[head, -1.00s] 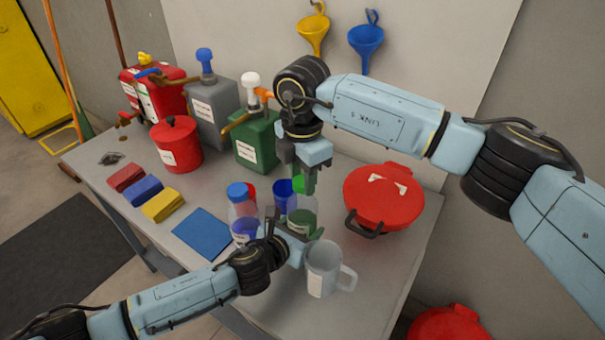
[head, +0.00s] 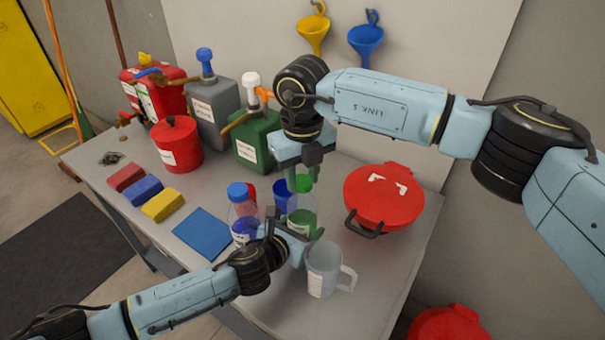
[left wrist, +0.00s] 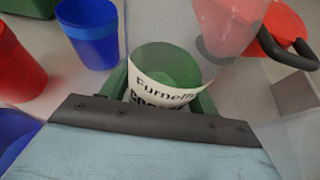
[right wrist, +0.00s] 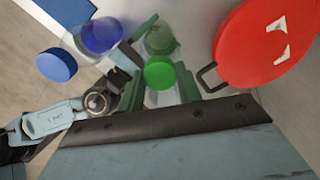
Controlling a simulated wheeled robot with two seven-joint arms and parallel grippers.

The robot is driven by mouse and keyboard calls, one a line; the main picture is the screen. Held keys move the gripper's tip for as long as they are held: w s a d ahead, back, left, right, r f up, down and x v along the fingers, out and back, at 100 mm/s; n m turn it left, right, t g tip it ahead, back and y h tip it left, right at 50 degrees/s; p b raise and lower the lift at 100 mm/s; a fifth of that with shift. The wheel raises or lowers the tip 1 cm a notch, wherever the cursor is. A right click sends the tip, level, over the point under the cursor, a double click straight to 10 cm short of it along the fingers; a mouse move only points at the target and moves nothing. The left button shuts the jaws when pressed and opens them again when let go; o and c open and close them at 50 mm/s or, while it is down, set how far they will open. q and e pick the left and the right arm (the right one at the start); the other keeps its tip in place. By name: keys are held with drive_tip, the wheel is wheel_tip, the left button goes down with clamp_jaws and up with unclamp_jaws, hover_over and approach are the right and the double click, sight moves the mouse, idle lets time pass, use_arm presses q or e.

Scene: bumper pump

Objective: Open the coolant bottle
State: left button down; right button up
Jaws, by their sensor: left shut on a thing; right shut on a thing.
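The coolant bottle (head: 302,222) is clear with green liquid and a white label, and stands upright on the table. Its label and green contents show in the left wrist view (left wrist: 167,70). My left gripper (head: 298,236) is shut on the bottle's body from the front. The green cap (head: 304,183) is at the bottle's top; it also shows in the right wrist view (right wrist: 158,73). My right gripper (head: 302,176) points down from above, shut on the cap. I cannot tell whether the cap is loose from the neck.
A clear jug (head: 324,270) stands close at the front right. A blue-capped bottle (head: 243,215) and a blue cup (head: 285,194) are close to the left. A red lidded pan (head: 384,197) is at the right. A blue cloth (head: 202,232) lies front left; canisters line the back.

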use_arm(q)
drive_tip(key=shift+f, duration=0.1)
use_arm(e)
drive_tip(key=n, duration=0.9)
drive_tip(key=shift+n, duration=0.4)
drive_tip(key=n, duration=0.3)
drive_tip(key=shift+r+n, duration=0.1)
drive_tip(key=shift+n, duration=0.3)
drive_tip(key=n, duration=0.5)
drive_tip(key=shift+n, duration=0.3)
drive_tip(key=n, duration=0.5)
drive_tip(key=shift+n, duration=0.3)
drive_tip(key=n, duration=0.3)
drive_tip(key=shift+n, duration=0.4)
drive_tip(key=n, duration=0.3)
drive_tip(key=shift+n, duration=0.3)
drive_tip(key=n, duration=0.4)
drive_tip(key=shift+n, duration=0.4)
